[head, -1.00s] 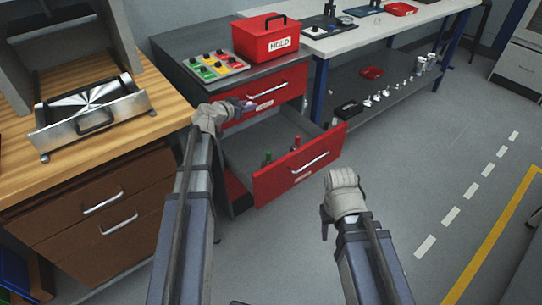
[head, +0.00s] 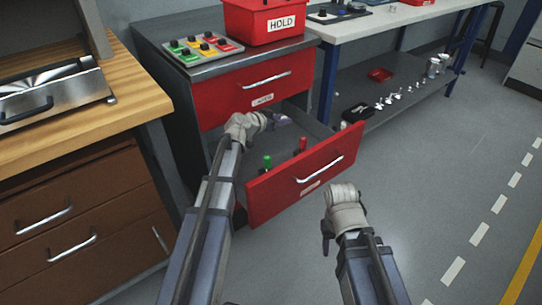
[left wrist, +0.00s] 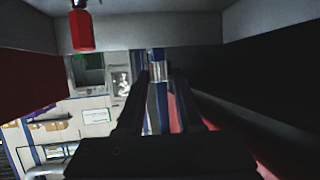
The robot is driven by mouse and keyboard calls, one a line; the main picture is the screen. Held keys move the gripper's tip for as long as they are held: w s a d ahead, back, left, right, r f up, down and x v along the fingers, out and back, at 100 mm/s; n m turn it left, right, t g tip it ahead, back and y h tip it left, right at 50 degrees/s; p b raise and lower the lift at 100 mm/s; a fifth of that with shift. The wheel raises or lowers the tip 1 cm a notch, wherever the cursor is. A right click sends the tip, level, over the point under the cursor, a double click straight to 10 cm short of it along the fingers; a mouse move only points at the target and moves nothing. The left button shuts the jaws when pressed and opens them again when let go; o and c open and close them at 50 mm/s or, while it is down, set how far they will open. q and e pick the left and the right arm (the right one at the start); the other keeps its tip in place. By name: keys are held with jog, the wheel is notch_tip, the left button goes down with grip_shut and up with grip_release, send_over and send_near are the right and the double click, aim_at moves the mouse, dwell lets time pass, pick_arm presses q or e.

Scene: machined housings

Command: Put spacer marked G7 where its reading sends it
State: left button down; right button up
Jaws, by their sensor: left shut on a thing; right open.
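My left gripper (head: 283,119) is over the far part of the open lower red drawer (head: 305,182). In the left wrist view its dark fingers (left wrist: 158,82) are shut on a small, pale metallic piece (left wrist: 158,70), which looks like the spacer; no G7 mark is readable. The piece cannot be made out in the head view. A green-handled item (head: 267,162) and a red-handled item (head: 303,144) stand in the drawer. The red one seems to show in the left wrist view (left wrist: 81,31). My right gripper (head: 327,236) is open and empty, in front of the drawer.
The upper red drawer (head: 255,90) is shut. A wooden bench (head: 130,100) is at left. A shelf with several small pale parts (head: 400,92) is at right. The right floor is clear.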

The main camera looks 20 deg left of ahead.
aim_at(280, 150)
pick_arm(q)
jog(key=shift+f, duration=0.1)
notch_tip(280, 150, down, 10)
jog(key=b, duration=1)
jog(key=shift+f+b, duration=0.45)
jog(key=shift+b, duration=0.15)
jog(key=c, duration=0.6)
grip_release()
jog(key=shift+s, duration=0.1)
jog(key=shift+o, duration=0.2)
jog(key=shift+r, duration=0.15)
jog(key=shift+r+p, duration=0.45)
jog(key=shift+p, duration=0.2)
jog(key=p+v, duration=0.2)
jog(key=v, duration=0.4)
jog(key=shift+s+a+r+p, duration=0.1)
jog(key=shift+s+r+p, duration=0.15)
jog(key=shift+p, duration=0.1)
jog(key=shift+s+a, duration=0.25)
jog(key=shift+s, duration=0.05)
